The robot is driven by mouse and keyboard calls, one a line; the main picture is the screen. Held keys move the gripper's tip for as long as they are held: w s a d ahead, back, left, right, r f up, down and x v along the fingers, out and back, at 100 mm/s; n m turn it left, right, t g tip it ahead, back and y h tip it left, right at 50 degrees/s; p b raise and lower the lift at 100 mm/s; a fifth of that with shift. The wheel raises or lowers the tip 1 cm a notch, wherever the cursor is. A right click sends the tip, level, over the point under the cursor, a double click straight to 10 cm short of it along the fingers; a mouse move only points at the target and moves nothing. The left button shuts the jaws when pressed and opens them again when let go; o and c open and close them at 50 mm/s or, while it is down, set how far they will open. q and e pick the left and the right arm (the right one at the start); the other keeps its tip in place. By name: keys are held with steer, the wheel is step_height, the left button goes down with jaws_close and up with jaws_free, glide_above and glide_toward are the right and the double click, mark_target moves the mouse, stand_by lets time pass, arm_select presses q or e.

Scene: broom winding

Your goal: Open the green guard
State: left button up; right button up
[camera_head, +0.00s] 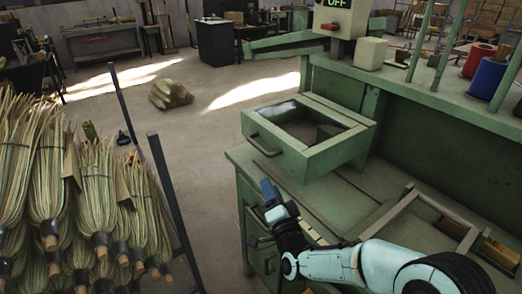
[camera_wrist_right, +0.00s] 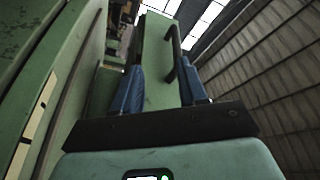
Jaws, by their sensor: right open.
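The green guard (camera_head: 287,158) is a box-shaped frame with an open top and a dark bar handle (camera_head: 263,146) on its front face. It stands at the left end of the green bench. My right gripper (camera_head: 270,190) has blue fingers and is below and in front of the guard, apart from the handle. In the right wrist view, the open, empty fingers (camera_wrist_right: 161,90) point at the green guard face (camera_wrist_right: 155,60), with the dark handle (camera_wrist_right: 172,60) beyond them. My left gripper is out of view.
The green bench (camera_head: 240,157) has drawers below and a wooden frame (camera_head: 440,204) at right. A control box with a red knob (camera_head: 330,27) stands behind. Broom bundles (camera_head: 100,190) hang on a dark rack (camera_head: 165,175) at left. The floor between rack and bench is clear.

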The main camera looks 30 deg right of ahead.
mark_target(260, 146)
steer(key=shift+t, duration=0.4)
steer(key=r+x, duration=0.1)
steer(key=x, duration=0.3)
steer(key=p+x, duration=0.1)
steer(key=x, duration=0.4)
steer(key=r+p+x, duration=0.1)
steer(key=x, duration=0.4)
steer(key=shift+s+d+r, duration=0.2)
steer(key=shift+s+r, duration=0.1)
steer(key=shift+s, duration=0.05)
jaws_close()
